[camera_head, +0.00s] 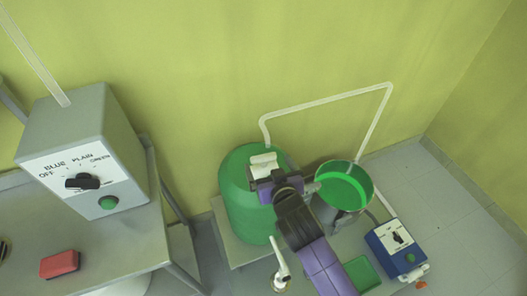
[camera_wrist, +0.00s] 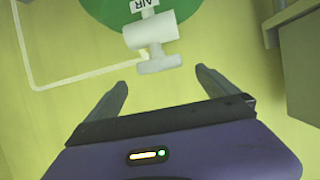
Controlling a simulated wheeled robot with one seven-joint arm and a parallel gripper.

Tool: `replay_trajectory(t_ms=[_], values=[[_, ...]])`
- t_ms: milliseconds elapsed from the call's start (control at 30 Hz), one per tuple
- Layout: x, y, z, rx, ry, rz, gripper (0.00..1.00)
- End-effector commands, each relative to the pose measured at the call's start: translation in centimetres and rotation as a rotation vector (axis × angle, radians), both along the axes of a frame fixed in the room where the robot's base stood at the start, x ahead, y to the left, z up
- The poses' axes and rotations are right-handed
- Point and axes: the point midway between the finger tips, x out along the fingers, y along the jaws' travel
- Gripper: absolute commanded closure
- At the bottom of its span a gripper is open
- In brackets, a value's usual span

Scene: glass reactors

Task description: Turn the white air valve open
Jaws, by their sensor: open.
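The white air valve (camera_wrist: 150,32) is mounted on the green tank (camera_wrist: 108,12), with a tag reading AIR next to it. Its white T-shaped handle (camera_wrist: 158,65) points toward my gripper (camera_wrist: 162,80) in the wrist view. My gripper is open and empty, its two fingers spread to either side of the handle and slightly short of it. I see no contact. In the head view, the valve (camera_head: 263,162) shows on top of the green tank (camera_head: 240,205), and my gripper (camera_head: 264,176) is right in front of it, partly hiding it.
A white pipe (camera_head: 325,100) loops from the tank to a green-lined bucket (camera_head: 345,185). A blue control box (camera_head: 397,247) stands at the lower right. At left, a grey control box (camera_head: 80,150) and a red block (camera_head: 60,264) rest on a metal table (camera_head: 120,245).

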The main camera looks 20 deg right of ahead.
Motion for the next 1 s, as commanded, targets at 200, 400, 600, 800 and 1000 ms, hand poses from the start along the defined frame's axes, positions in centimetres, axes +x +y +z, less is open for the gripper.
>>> replay_trajectory(t_ms=[200, 400, 600, 800, 1000], values=[[3.1, -0.3, -1.1, 0.001, -0.002, 0.001, 0.02], [5.2, -0.6, -2.0, 0.000, -0.002, 0.001, 0.02], [5.9, -0.7, -2.4, 0.001, -0.001, 0.002, 0.02], [5.9, -0.7, -2.5, 0.001, -0.002, 0.002, 0.02], [5.9, -0.7, -2.4, 0.001, -0.002, 0.002, 0.33]])
